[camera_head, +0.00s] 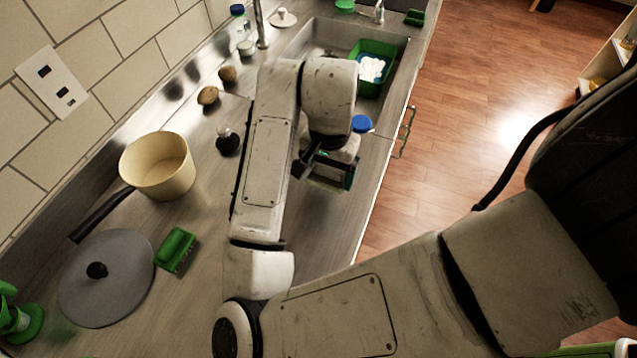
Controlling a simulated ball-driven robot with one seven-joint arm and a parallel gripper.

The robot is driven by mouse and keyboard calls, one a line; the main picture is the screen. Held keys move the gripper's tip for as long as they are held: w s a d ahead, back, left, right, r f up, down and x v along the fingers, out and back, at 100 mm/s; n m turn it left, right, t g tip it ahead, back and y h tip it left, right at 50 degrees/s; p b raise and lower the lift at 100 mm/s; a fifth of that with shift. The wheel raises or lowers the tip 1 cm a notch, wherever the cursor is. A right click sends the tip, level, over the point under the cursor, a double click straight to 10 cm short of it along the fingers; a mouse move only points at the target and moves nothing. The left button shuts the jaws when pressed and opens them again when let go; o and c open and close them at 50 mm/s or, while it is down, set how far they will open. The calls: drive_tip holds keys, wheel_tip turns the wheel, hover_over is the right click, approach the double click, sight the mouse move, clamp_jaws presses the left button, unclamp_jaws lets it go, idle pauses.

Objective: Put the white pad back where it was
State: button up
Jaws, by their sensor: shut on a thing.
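My gripper (327,172) is at the end of my arm, over the counter in front of the sink. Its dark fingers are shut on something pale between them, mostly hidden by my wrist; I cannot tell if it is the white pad. A bit of green shows beside the fingers. A white, crumpled-looking thing (372,68) lies in the green tub (388,48) in the sink, apart from my gripper; I cannot tell if that is a pad.
A blue-lidded jar (361,124) shows just beyond my gripper. The sink (318,38) lies behind. On the left stand a cream pot (158,166), a grey lid (112,290), a green brush (177,248) and a dark-based bottle (228,141). The counter's right edge is close to my gripper.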

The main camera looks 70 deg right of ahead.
sight(319, 174)
drive_tip(key=shift+w+f, duration=0.95)
drive_tip(key=shift+f, duration=0.25)
drive_tip(key=shift+w+f, duration=0.1)
drive_tip(key=shift+f, duration=1.5)
drive_tip(key=shift+f, duration=0.1)
drive_tip(key=o, duration=0.9)
wheel_tip(319, 174, up, 12)
drive_tip(key=shift+r+p, duration=0.15)
drive_tip(key=shift+p, duration=0.65)
